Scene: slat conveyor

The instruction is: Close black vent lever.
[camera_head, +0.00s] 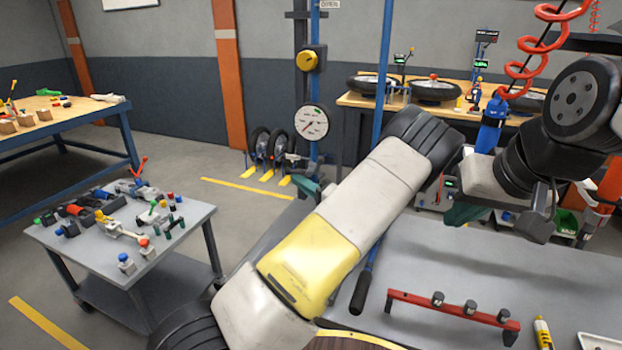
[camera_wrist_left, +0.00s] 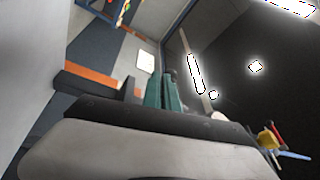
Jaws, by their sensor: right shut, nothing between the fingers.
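In the head view a dark fitting (camera_head: 297,159) sits on the blue upright pipe below a round dial. It may hold the black vent lever, but it is too small to tell. My left gripper (camera_head: 304,188) shows teal fingers just below this fitting, partly hidden behind my left arm; I cannot tell if it touches. In the left wrist view the teal fingers (camera_wrist_left: 161,95) lie close together, with nothing clearly between them. My right gripper (camera_head: 465,213) is shut and empty over the grey bench, partly hidden by its wrist.
A black grip (camera_head: 362,293) ends a blue rod beside my left arm. A red rail (camera_head: 450,312) lies on the bench (camera_head: 570,275). A grey cart (camera_head: 190,225) with parts stands left.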

